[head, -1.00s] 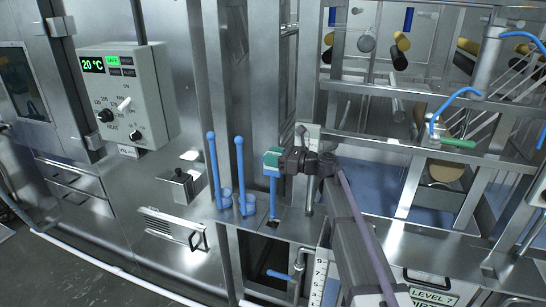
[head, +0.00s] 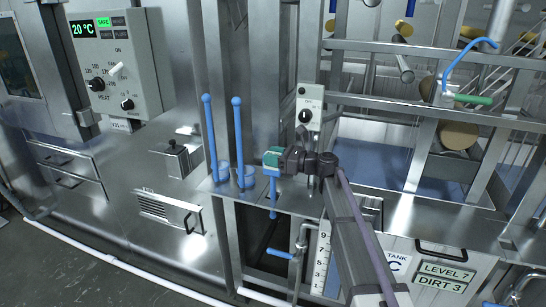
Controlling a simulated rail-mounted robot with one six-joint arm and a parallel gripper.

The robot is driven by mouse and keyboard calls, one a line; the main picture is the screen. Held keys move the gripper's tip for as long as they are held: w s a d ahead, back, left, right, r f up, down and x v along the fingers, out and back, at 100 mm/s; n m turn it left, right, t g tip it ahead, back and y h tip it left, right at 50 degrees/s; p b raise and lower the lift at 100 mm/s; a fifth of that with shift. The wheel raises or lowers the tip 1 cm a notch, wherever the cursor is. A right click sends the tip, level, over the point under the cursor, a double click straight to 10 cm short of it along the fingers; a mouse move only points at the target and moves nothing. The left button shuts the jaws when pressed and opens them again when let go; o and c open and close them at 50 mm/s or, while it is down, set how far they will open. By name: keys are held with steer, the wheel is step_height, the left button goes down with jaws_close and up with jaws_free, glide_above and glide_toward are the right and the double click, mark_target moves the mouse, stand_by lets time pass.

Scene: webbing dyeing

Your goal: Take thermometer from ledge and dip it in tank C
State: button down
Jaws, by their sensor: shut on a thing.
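My gripper (head: 271,159) is shut on a blue stick-shaped thermometer (head: 273,192), which hangs upright below the jaws. Its upper part is hidden in the jaws. Its lower end shows against the front edge of the steel ledge (head: 208,188); I cannot tell whether it touches. Two more blue rods with round tops stand on the ledge in blue cups, the left one (head: 210,135) and the right one (head: 238,135), left of my gripper. Tank C (head: 399,243) is at the right, marked by a white label; my arm covers part of its front.
A control box (head: 115,65) showing 20 °C is at the left. A small switch box (head: 307,107) on a post stands right behind my gripper. Steel rails (head: 430,52) cross above the tanks. A blue-handled pipe (head: 280,254) and a scale (head: 321,262) are below.

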mark_target(273, 178)
step_height(273, 178, down, 9)
steer(key=b, duration=0.7)
steer(key=shift+r+b, duration=0.15)
steer(key=shift+b, duration=0.2)
steer(key=c, duration=0.6)
jaws_free()
steer(key=shift+o, duration=0.2)
steer(key=v, duration=1.1)
steer(key=shift+r, duration=0.1)
